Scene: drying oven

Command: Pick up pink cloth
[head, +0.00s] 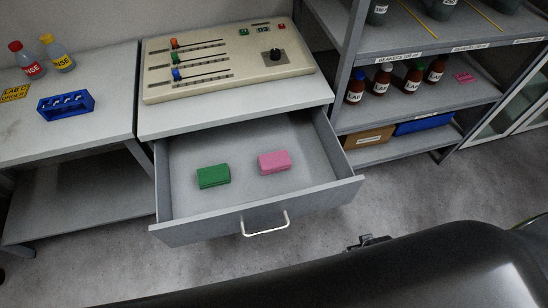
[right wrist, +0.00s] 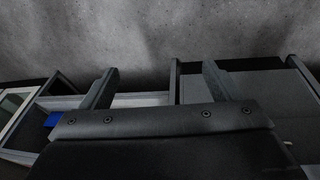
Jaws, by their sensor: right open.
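The pink cloth (head: 274,162) is a small folded block lying flat in the open drawer (head: 330,195), right of the middle. A green cloth (head: 213,176) of like size lies to its left, apart from it. In the right wrist view my right gripper (right wrist: 158,82) shows two dark fingers spread wide with nothing between them, with grey floor beyond. The pink cloth does not show in that view. My left gripper is in neither view.
The drawer front with its handle (head: 265,231) stands out below a bench carrying a control panel (head: 230,62). A shelf unit with brown bottles (head: 379,81) stands to the right. A blue rack (head: 66,103) sits on the left bench.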

